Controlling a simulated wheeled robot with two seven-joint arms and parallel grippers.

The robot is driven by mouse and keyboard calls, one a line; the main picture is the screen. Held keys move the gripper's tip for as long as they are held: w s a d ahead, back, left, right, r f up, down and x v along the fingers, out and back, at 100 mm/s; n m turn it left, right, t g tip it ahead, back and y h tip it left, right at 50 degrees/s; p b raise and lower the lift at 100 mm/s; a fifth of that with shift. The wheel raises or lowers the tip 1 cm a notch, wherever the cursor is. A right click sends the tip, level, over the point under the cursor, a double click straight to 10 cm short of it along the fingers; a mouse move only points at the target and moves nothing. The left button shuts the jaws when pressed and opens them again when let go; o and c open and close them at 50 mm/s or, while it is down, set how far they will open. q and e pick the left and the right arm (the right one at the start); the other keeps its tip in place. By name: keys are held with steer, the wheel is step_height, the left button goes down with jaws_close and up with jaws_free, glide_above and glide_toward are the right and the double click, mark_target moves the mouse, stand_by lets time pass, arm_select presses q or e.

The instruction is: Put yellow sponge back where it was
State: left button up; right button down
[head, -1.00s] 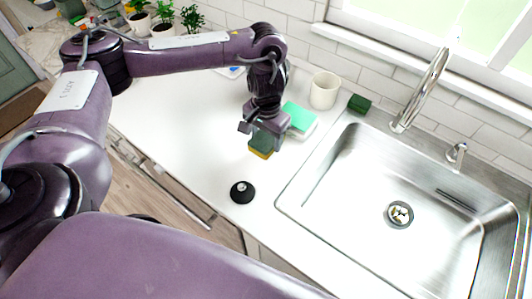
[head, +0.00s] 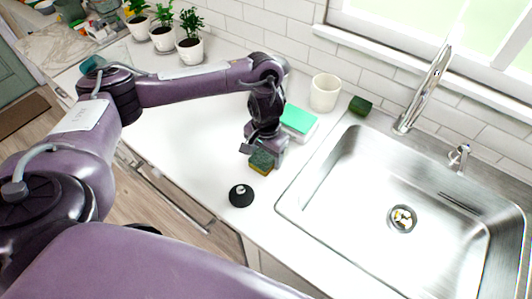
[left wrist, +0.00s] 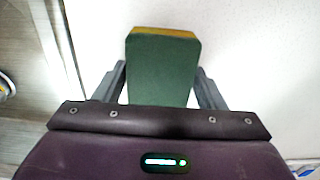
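The sponge (head: 262,161) has a dark green scrubbing side and a thin yellow layer. My left gripper (head: 265,148) is shut on it, low over the white counter left of the sink. In the left wrist view the sponge (left wrist: 163,65) stands out between the two fingers (left wrist: 162,88), its green face toward the camera and its yellow edge at the far end. I cannot tell whether its lower edge touches the counter. My right gripper is not in view.
A black stopper (head: 241,196) stands on the counter in front of the sponge. Behind are a teal-topped block (head: 298,120), a white cup (head: 324,92) and a dark green sponge (head: 360,105). The steel sink (head: 350,215) lies right. The counter left of the gripper is clear.

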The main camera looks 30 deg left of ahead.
mark_target(266, 155)
arm_select(q)
steer(key=shift+o, duration=1.4)
steer(key=shift+r, duration=0.15)
step_height(266, 155, up, 12)
steer(key=p, duration=0.3)
